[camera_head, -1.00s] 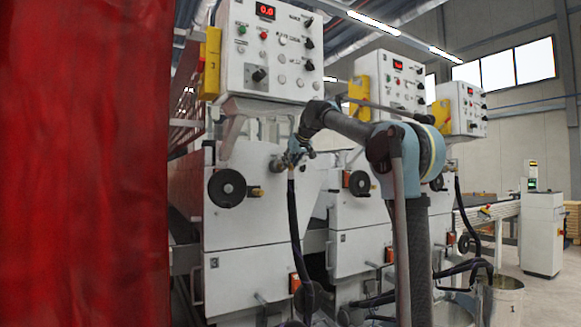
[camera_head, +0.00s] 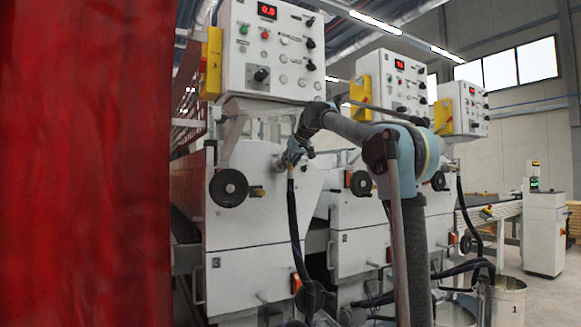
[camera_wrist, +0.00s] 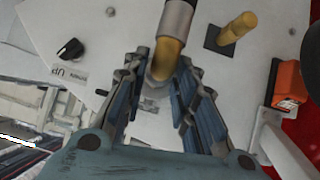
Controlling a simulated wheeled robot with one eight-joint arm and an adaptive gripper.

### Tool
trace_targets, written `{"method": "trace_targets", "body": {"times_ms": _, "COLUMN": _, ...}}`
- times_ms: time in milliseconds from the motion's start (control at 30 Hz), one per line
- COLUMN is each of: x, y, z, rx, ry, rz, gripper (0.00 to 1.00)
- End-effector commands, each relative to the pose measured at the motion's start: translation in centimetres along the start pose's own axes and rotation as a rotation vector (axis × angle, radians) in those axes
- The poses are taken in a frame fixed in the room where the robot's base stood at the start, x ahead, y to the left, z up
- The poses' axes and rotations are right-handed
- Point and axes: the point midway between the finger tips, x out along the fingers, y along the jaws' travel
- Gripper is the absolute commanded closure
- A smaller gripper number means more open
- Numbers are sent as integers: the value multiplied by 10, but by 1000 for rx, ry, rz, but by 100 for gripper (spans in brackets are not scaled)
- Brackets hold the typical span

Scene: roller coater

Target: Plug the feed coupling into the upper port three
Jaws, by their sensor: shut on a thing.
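My gripper (camera_wrist: 160,75) is shut on the feed coupling (camera_wrist: 168,57), a brass-coloured bent fitting with a grey collar and a dark hose. The coupling's end lies between the fingertips, close in front of the white machine face. The fingers hide its tip, and I cannot tell whether it sits in a port. In the head view my gripper (camera_head: 292,153) is at the upper front of the nearest machine, marked 3 (camera_head: 230,280), and the hose (camera_head: 293,215) hangs down from it. A separate brass stub on a dark square plate (camera_wrist: 237,29) stands beside the coupling.
A black knob (camera_wrist: 70,48) with an "UP" label and an orange-red switch box (camera_wrist: 287,82) flank the coupling. A black handwheel (camera_head: 228,187) is left of my gripper, below a control box (camera_head: 268,50). A red curtain (camera_head: 85,165) fills the left side.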

Motion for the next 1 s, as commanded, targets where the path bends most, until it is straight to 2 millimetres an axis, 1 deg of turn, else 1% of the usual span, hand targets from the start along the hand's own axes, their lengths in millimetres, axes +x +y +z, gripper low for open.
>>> {"method": "trace_targets", "body": {"times_ms": 367, "x": 4, "y": 0, "z": -3, "rx": 0, "ry": 0, "rz": 0, "gripper": 100}}
{"method": "trace_targets", "body": {"times_ms": 400, "x": 4, "y": 0, "z": -3, "rx": 0, "ry": 0, "rz": 0, "gripper": 72}}
{"method": "trace_targets", "body": {"times_ms": 500, "x": 4, "y": 0, "z": -3, "rx": 0, "ry": 0, "rz": 0, "gripper": 51}}
{"method": "trace_targets", "body": {"times_ms": 833, "x": 4, "y": 0, "z": -3, "rx": 0, "ry": 0, "rz": 0, "gripper": 51}}
{"method": "trace_targets", "body": {"times_ms": 933, "x": -1, "y": 0, "z": -3, "rx": 0, "ry": 0, "rz": 0, "gripper": 51}}
{"method": "trace_targets", "body": {"times_ms": 1000, "x": -8, "y": 1, "z": -3, "rx": 1, "ry": 0, "rz": 0, "gripper": 51}}
